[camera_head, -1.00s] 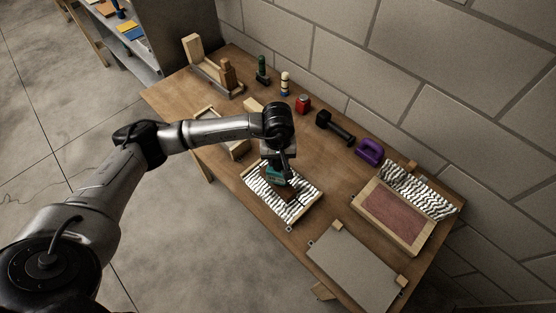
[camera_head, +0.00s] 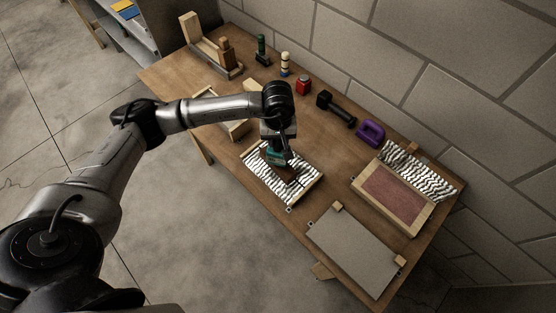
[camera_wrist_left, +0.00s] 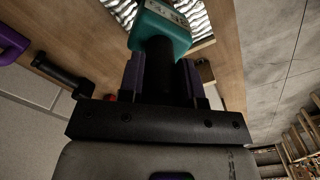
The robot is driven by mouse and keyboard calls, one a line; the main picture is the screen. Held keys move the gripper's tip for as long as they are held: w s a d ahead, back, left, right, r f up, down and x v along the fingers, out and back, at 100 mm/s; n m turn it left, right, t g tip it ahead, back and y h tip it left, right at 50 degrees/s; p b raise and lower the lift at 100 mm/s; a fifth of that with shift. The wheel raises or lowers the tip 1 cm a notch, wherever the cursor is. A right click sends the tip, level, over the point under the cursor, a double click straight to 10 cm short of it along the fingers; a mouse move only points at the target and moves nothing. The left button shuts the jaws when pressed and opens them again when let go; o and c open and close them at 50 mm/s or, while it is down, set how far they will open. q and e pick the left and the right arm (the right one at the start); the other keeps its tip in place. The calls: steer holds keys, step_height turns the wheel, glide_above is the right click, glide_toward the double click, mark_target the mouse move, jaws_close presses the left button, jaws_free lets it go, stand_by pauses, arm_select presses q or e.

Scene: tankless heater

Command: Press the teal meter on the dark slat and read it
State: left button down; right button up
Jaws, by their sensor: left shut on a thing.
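The teal meter (camera_head: 275,158) is held upright in my left gripper (camera_head: 277,146), over a shallow tray (camera_head: 313,186) lined with wavy black-and-white slats. A dark brown slat (camera_head: 291,173) shows just beside and below the meter. I cannot tell whether the meter's lower end touches it. In the left wrist view the purple-padded fingers (camera_wrist_left: 160,82) are shut on the meter's dark handle, and the teal head (camera_wrist_left: 162,32) points away. Some dark characters show on a pale label at its end, cut off by the frame edge and not legible. My right gripper is not in view.
A grey panel (camera_head: 352,250) and a framed reddish pad (camera_head: 395,192) lie to the right. A purple handled block (camera_head: 369,133), black dumbbell (camera_head: 336,108) and red jar (camera_head: 302,85) stand along the wall side. A wooden rack (camera_head: 212,55) stands at the far left.

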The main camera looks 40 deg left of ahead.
arm_select(q)
steer(key=shift+f, duration=0.25)
steer(key=shift+f+b, duration=0.25)
steer(key=shift+b, duration=0.2)
stand_by(0.6)
steer(key=shift+r, duration=0.1)
steer(key=shift+r+p, duration=0.4)
steer(key=shift+r, duration=0.2)
steer(key=shift+r+p, duration=1.35)
steer(key=shift+r, duration=1.55)
steer(key=shift+m, duration=0.3)
